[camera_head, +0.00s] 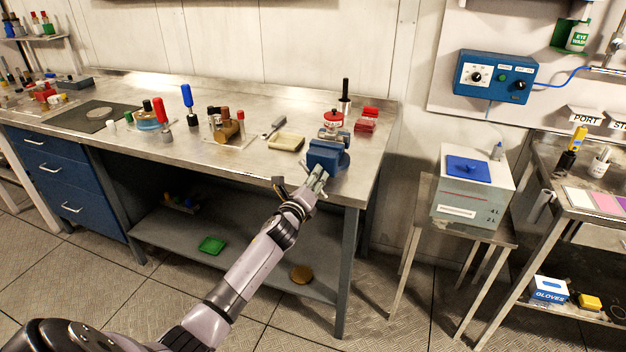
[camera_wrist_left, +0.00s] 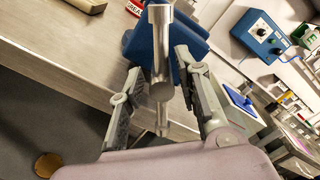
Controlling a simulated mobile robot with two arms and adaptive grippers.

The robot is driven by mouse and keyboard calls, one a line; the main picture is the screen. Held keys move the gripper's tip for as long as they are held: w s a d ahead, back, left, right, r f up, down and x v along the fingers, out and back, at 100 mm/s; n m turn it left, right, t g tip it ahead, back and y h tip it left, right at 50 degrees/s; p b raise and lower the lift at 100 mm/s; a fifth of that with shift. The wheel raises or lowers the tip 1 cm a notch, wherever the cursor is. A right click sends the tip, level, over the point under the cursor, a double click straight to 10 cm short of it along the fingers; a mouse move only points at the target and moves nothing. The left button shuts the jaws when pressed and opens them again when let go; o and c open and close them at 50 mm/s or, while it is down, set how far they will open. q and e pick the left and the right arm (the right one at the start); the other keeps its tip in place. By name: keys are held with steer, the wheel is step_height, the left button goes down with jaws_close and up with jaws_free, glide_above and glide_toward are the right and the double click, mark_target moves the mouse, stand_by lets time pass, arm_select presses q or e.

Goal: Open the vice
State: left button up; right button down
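The blue vice (camera_head: 326,155) is mounted at the front right edge of the metal workbench (camera_head: 225,165). In the left wrist view its blue body (camera_wrist_left: 150,42) is at the top, with a silver screw and bar handle (camera_wrist_left: 160,92) pointing toward me. My left gripper (camera_head: 314,180) is at the front of the vice, and it also shows in the left wrist view (camera_wrist_left: 160,68). Its fingers stand apart, one on each side of the silver handle, with a visible gap. The fingers partly hide the vice front in the head view. My right gripper is not in view.
A red-lidded tin (camera_head: 333,119) stands behind the vice, with red blocks (camera_head: 367,120) to its right. A grey box with a blue lid patch (camera_head: 470,190) stands on a separate stand at right.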

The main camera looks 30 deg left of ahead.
arm_select(q)
steer(key=shift+o, duration=0.4)
steer(key=shift+d+r, duration=0.1)
steer(key=v, duration=1.2)
steer(key=s+d+f+n+g+h, duration=0.1)
steer(key=s+d+f+n+g, duration=0.2)
steer(key=f, duration=0.9)
steer(key=s+f+n+g, duration=0.2)
steer(key=s+f+n, duration=0.3)
steer(key=f, duration=0.8)
steer(key=s+d+f+n+g+h, duration=0.1)
steer(key=s+d+f+n+g, duration=0.3)
steer(key=f, duration=0.8)
steer(key=s+d+f+n+g, duration=0.2)
steer(key=s+f, duration=0.5)
steer(key=s, duration=0.5)
steer(key=s+d+f+n+g+h, duration=0.1)
steer(key=s+d+f+n+g, duration=0.2)
steer(key=s+f, duration=0.4)
steer(key=s+d+f+n+g+h, duration=0.1)
steer(key=s+d+f+n, duration=0.3)
steer(key=s, duration=1.4)
step_height(320, 180, down, 3)
steer(key=shift+s+d+r+n+g, duration=0.1)
steer(key=shift+s+d+n+g, duration=0.25)
steer(key=shift+g, duration=0.45)
